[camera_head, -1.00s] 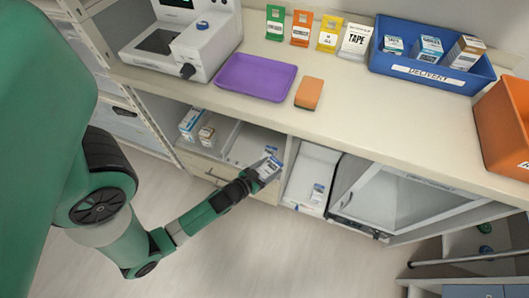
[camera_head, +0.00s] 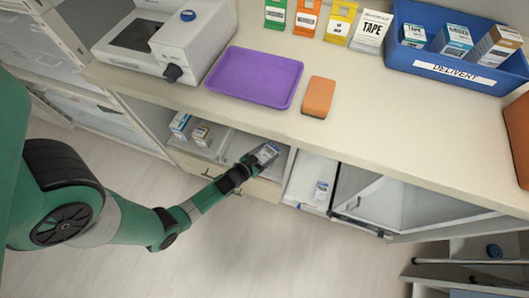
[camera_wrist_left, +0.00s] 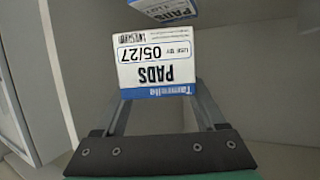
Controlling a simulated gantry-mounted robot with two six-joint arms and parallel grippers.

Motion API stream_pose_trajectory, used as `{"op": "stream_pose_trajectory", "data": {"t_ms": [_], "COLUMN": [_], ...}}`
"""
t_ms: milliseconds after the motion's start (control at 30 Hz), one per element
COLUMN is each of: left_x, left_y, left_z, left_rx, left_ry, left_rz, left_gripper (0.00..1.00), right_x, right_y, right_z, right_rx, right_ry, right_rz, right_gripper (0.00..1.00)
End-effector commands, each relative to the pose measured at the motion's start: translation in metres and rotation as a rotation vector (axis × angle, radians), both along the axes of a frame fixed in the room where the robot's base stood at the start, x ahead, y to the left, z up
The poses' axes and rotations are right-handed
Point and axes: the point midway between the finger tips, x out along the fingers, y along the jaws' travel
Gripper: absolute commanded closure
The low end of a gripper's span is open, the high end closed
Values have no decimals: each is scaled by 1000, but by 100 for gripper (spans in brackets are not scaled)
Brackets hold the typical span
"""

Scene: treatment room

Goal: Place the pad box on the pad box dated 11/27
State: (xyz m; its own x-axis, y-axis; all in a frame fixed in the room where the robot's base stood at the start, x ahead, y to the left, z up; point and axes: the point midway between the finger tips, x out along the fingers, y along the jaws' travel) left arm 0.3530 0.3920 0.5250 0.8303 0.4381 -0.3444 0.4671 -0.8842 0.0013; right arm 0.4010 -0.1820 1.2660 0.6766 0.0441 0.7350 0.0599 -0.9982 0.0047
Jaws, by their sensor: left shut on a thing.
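My left gripper (camera_head: 252,163) is shut on a white and blue pad box (camera_head: 266,153) in the open compartment under the counter. In the left wrist view, the held pad box (camera_wrist_left: 155,65) shows the upside-down words "PADS" and "05/27". It sits between the fingers of my left gripper (camera_wrist_left: 160,100). A second pad box (camera_wrist_left: 168,9) shows beyond it at the top of that view, cut off by the frame edge; its date is not readable. The two boxes look apart. My right gripper is not in view.
Two small boxes (camera_head: 180,124) (camera_head: 201,135) stand in the compartment to the left. Another small box (camera_head: 320,189) stands in the white bin to the right. The counter (camera_head: 370,105) overhangs the compartments and holds a purple tray (camera_head: 230,104), an orange sponge (camera_head: 318,96) and a blue delivery bin (camera_head: 450,72).

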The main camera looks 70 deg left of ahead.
Motion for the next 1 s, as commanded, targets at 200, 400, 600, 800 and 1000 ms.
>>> {"op": "stream_pose_trajectory", "data": {"t_ms": [200, 400, 600, 800, 1000], "left_x": [-1, -2, -2, -2, -2], "left_y": [4, 4, 4, 4, 4], "left_z": [-40, -36, -39, -39, -38], "left_rx": [0, 0, -1, -1, 0], "left_ry": [-1, -1, -1, -1, 0], "left_rz": [5, 7, 6, 6, 5], "left_gripper": [86, 86, 25, 0, 0], "right_x": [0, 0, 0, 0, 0], "right_y": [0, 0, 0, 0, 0], "right_z": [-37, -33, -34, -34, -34], "right_rx": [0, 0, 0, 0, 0], "right_ry": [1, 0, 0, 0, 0], "right_rz": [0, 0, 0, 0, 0], "right_gripper": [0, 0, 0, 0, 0]}}
